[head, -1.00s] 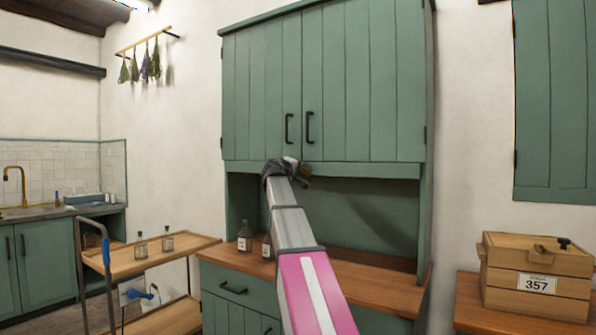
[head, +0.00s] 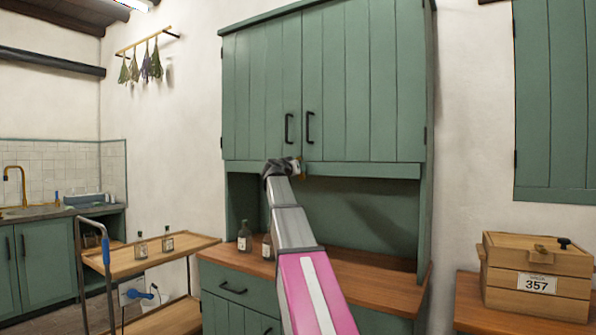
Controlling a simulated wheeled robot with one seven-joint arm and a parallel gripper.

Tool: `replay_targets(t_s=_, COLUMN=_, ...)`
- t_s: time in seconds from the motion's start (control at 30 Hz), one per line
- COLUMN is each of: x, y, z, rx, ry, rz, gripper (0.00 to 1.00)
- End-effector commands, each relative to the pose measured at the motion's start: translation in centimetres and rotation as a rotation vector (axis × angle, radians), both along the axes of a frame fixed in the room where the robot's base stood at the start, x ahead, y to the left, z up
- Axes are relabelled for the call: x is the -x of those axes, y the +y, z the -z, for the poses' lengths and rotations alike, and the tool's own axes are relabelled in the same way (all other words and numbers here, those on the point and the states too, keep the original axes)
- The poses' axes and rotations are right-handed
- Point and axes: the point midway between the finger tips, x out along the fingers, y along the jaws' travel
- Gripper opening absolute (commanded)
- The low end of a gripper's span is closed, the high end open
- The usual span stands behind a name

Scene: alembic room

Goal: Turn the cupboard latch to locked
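The green cupboard (head: 365,90) stands ahead with both upper doors closed and two dark vertical handles near the middle seam. My arm reaches up to the lower edge of these doors, just below the handles. My gripper (head: 297,167) is at that edge near the seam, seen from behind and small. The dark wrist hides most of it, so I cannot tell whether its fingers are open or what they touch. The latch itself cannot be made out; it may be hidden behind the gripper.
Dark bottles (head: 244,236) stand on the cupboard's wooden counter (head: 385,288) beside my arm. A wooden trolley (head: 130,262) with small bottles is at the left. A wooden box (head: 538,272) marked 357 sits on a table at the right.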

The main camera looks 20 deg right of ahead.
Motion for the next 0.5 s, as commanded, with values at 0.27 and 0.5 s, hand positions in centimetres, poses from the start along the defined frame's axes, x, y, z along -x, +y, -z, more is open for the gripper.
replay_targets(t_s=0.27, x=0.08, y=0.04, z=0.1, rx=-0.104, ry=-0.13, rz=0.0, gripper=0.06)
replay_targets(t_s=0.5, x=0.08, y=0.04, z=0.11, rx=-0.147, ry=-0.186, rz=0.0, gripper=0.06)
